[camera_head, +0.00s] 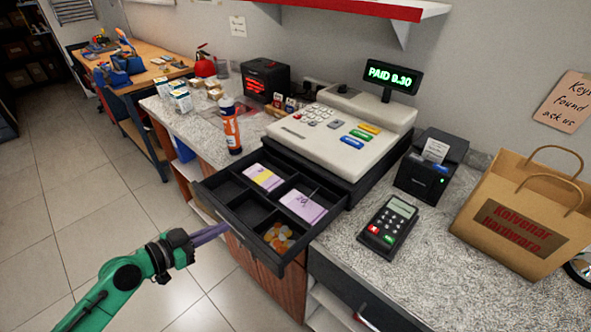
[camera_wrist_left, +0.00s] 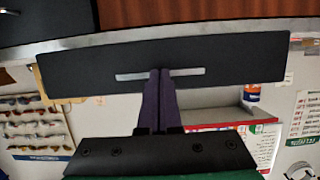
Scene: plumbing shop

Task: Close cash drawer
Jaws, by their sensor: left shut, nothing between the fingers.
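The black cash drawer (camera_head: 238,213) stands pulled out from under the cream cash register (camera_head: 345,138) in the head view. Its compartments hold banknotes (camera_head: 302,206) and coins (camera_head: 279,237); others are empty. My left gripper (camera_head: 226,230) is shut and empty, with its purple fingers pointing at the drawer's front. In the left wrist view, the fingers (camera_wrist_left: 160,75) overlap the middle of the drawer front (camera_wrist_left: 230,66), by its pale handle strip (camera_wrist_left: 130,77). I cannot tell whether they touch it. My right gripper is not in view.
A card terminal (camera_head: 388,227), a receipt printer (camera_head: 431,166) and a paper bag (camera_head: 517,215) stand right of the register. The floor (camera_head: 105,210) on the left is clear.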

